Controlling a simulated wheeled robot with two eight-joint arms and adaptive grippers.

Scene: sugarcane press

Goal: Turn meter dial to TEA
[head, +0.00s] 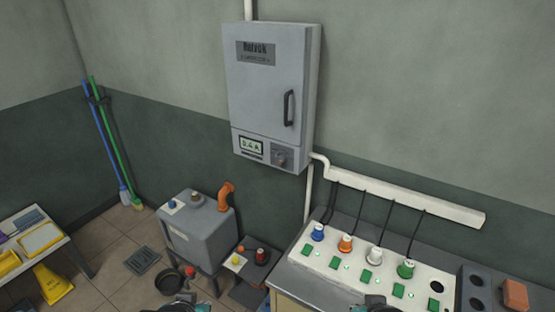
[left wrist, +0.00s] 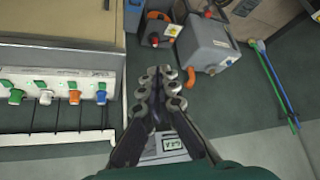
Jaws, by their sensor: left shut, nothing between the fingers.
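A grey meter cabinet (head: 266,90) hangs on the wall in the head view. Its lower panel has a small display (head: 251,145), whose reading ends in what looks like "4 A", and a dial (head: 280,158) to its right. The dial's lettering is too small to read. The display also shows in the left wrist view (left wrist: 174,143), partly behind my fingers; the dial is not visible there. My left gripper (left wrist: 160,88) is shut and empty. In the head view, only parts of my left gripper (head: 185,299) and right gripper (head: 375,303) show at the bottom edge, apart from the cabinet.
A white panel (head: 328,262) with several coloured plugs and cords stands at lower right. A grey tank (head: 200,240) with an orange pipe stands at lower left. A white conduit (head: 400,192) runs along the wall. The space before the cabinet looks clear.

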